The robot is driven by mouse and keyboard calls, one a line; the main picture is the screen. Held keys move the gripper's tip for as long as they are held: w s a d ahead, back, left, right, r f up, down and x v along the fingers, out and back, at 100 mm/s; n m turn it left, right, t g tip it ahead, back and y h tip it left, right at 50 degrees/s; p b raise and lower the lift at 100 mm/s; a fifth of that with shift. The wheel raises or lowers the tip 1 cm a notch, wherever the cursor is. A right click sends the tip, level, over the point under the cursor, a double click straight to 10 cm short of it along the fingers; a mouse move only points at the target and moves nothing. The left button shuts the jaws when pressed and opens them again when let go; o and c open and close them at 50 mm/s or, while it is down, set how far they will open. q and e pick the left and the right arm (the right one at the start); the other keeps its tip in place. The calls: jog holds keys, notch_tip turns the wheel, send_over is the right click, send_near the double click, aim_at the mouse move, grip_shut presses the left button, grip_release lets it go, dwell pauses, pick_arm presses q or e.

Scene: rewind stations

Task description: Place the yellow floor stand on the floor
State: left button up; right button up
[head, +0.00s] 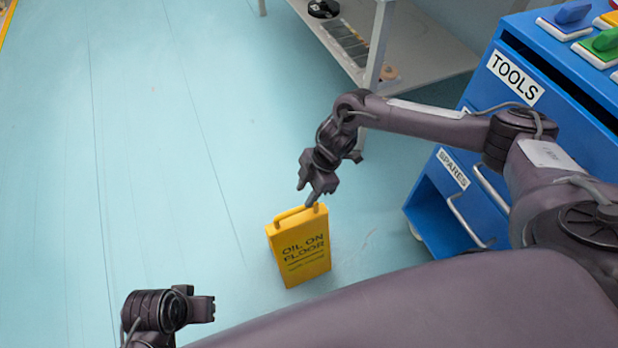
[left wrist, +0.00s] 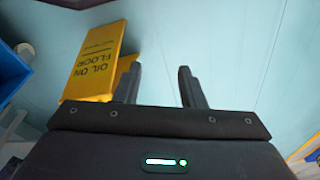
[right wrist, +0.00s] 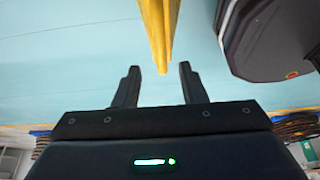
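The yellow floor stand (head: 302,254), lettered "OIL ON FLOOR", appears to stand upright on the pale blue floor in the head view. Its handle (head: 296,213) is on top. My right gripper (head: 314,199) is just above the handle's right end. In the right wrist view the right gripper (right wrist: 158,75) is open, and the stand (right wrist: 160,30) shows edge-on beyond the gap between its fingers. My left gripper (head: 208,308) is low at the left in the head view. In the left wrist view the left gripper (left wrist: 160,75) is open and empty, with the stand (left wrist: 96,55) to its left.
A blue cabinet (head: 470,115) labelled "TOOLS" and "SPARES" stands at the right, its lower bin open. A grey shelf table (head: 425,50) is at the back. The floor (head: 130,150) left of the stand is clear.

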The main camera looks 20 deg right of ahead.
jog(key=shift+d+r, duration=0.15)
jog(key=shift+r, duration=0.35)
jog(key=s+a+r+m+t+y, duration=0.1)
jog(key=s+a+m+t, duration=0.1)
jog(key=a, duration=0.7)
jog(key=s+a+r+m+t+y, duration=0.1)
jog(key=s+a+t, duration=0.2)
jog(key=a, duration=0.7)
pick_arm(q)
jog(key=shift+s+a+r+g, duration=0.15)
jog(key=shift+a+g, duration=0.05)
jog(key=shift+a, duration=0.15)
jog(key=shift+s+a+r+g, duration=0.1)
jog(key=shift+s+a+g, duration=0.1)
jog(key=shift+a, duration=0.15)
pick_arm(e)
jog(key=s+d+m+g+h, duration=0.2)
jog(key=s+d+m, duration=0.4)
jog(key=d, duration=0.3)
jog(key=s+d+f+m+g+h, duration=0.1)
jog(key=s+d+m+h, duration=0.2)
jog(key=s+d+m, duration=0.3)
jog(key=s+d, duration=0.1)
jog(key=d, duration=0.2)
jog(key=shift+s+d+g+h, duration=0.25)
jog(key=shift+s+g+h, duration=0.15)
